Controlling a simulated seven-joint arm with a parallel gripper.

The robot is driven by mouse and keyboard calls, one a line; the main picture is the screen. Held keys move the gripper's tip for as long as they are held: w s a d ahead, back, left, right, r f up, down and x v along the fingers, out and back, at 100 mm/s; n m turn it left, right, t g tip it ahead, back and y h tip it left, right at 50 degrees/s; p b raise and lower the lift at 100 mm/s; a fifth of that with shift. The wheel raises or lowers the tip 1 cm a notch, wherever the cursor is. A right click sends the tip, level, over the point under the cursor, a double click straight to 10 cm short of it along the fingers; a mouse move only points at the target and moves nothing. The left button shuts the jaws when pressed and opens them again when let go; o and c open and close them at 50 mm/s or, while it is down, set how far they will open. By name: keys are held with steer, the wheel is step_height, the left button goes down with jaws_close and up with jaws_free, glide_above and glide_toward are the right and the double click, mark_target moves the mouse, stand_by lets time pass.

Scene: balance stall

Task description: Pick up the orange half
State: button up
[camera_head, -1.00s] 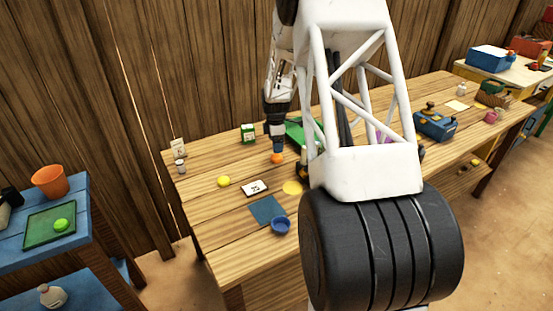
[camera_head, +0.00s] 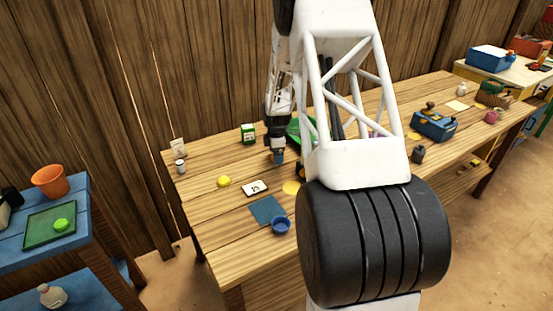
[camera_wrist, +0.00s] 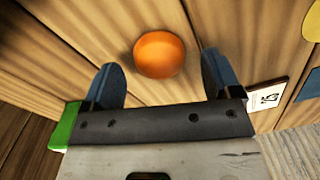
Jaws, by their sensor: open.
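The orange half (camera_wrist: 159,55) shows in the wrist view as a round orange thing on the wooden table, just beyond and between my fingertips. My gripper (camera_wrist: 164,75) is open and its two dark blue fingers stand to either side, with no visible contact. In the head view my gripper (camera_head: 278,158) is low over the table, and it hides most or all of the orange half there.
A green box (camera_head: 248,133) stands behind. The wooden wall runs along the table's back.

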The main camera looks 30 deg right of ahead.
steer(key=shift+f, duration=0.5)
steer(key=c, duration=1)
steer(key=shift+r, duration=0.15)
steer(key=shift+r, duration=1.4)
steer(key=shift+s+a+r, duration=0.1)
steer(key=shift+s+r, duration=0.15)
steer(key=shift+r, duration=0.05)
steer(key=s+a, duration=0.2)
steer(key=s, duration=0.2)
steer(key=s+a+r, duration=0.1)
steer(key=s, duration=0.4)
steer(key=s+a, duration=0.2)
steer(key=s, duration=0.3)
steer(key=shift+s+a+r, duration=0.15)
steer(key=shift+a, duration=0.2)
